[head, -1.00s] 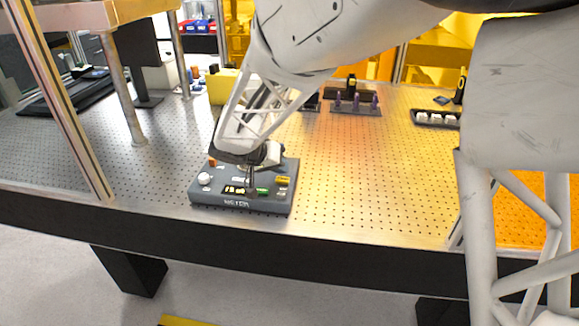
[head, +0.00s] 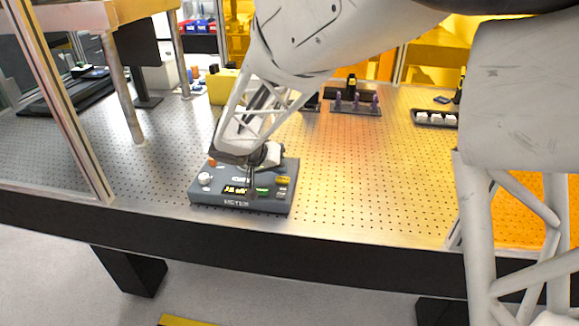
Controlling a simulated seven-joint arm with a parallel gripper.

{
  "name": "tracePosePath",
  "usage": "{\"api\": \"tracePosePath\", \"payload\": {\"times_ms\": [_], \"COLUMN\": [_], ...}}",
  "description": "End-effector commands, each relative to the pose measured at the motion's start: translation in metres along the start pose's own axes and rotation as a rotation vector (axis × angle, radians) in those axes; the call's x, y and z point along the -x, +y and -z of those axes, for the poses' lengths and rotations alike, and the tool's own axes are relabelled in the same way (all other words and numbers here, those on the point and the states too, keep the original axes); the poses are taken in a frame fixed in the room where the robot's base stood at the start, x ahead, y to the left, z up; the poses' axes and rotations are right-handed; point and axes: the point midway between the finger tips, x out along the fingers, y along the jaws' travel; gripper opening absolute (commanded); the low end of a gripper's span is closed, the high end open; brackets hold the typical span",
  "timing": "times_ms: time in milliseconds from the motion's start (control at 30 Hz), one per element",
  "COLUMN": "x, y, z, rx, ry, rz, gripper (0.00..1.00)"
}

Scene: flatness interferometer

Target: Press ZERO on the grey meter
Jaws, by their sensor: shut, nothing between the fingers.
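The grey meter (head: 216,198) lies flat near the front edge of the perforated table. Its front face reads METER, and its top has a white knob (head: 204,178), a small lit display (head: 235,189), a green button (head: 263,191), a yellow button (head: 282,181) and an orange part at the back left. Button labels are too small to read. My gripper (head: 252,195) is shut and empty, pointing down over the middle of the meter, just left of the green button. I cannot tell whether the fingertips touch the panel. My wrist hides the meter's back part.
The perforated table (head: 370,190) is clear to the right of the meter. A metal post (head: 75,120) stands to the left. A rack with purple pieces (head: 355,107), a tray of white pieces (head: 435,118) and a yellow box (head: 222,87) stand farther back.

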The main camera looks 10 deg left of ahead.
Motion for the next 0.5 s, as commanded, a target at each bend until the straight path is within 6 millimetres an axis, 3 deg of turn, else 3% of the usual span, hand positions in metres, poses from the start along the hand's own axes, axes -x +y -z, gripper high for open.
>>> {"api": "tracePosePath", "payload": {"times_ms": [500], "x": [-0.0043], "y": [-0.0028], "z": [-0.0029], "rx": [0.0], "ry": [0.0], "rz": [0.0], "gripper": [0.0]}}
